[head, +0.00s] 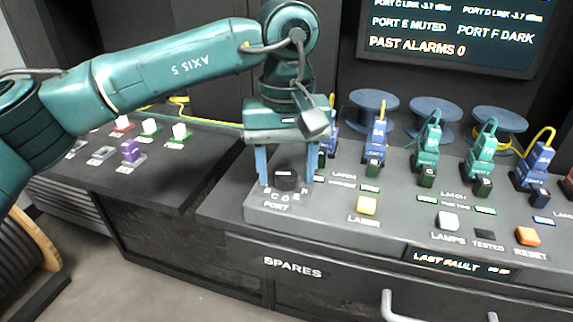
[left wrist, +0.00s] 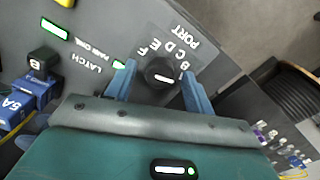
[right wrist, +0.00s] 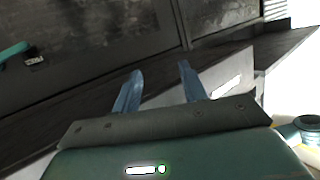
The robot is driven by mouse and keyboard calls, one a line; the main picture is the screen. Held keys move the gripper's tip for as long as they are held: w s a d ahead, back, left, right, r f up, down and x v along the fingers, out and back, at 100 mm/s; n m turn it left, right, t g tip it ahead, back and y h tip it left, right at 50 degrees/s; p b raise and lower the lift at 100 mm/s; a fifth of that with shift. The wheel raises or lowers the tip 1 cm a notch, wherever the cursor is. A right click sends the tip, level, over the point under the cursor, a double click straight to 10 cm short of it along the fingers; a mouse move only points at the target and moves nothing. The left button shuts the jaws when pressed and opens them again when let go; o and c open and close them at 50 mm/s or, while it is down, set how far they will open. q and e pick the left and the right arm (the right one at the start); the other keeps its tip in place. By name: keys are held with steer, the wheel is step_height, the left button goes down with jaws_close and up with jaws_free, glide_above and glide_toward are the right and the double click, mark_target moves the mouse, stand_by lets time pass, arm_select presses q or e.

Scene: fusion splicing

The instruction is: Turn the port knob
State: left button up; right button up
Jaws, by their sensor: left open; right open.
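The black port knob (head: 285,180) sits on the sloped grey panel above the word PORT. In the left wrist view the knob (left wrist: 160,74) shows a white pointer mark, with the letters B, C, D, E and F in an arc around it. My left gripper (head: 274,182) is open, its blue fingers pointing down on either side of the knob. In the left wrist view its fingertips (left wrist: 157,72) stand apart from the knob with a gap on each side. My right gripper (right wrist: 160,75) is open and empty, away from the panel. It is not in the head view.
A yellow LASER button (head: 366,205), a white LAMPS button (head: 447,220) and an orange RESET button (head: 527,236) lie right of the knob. Several coloured connectors and blue spools (head: 374,103) stand behind. A screen (head: 450,35) reads PORT E MUTED, PORT F DARK.

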arm_select(q)
steer(key=shift+c, duration=0.5)
steer(key=c, duration=0.9)
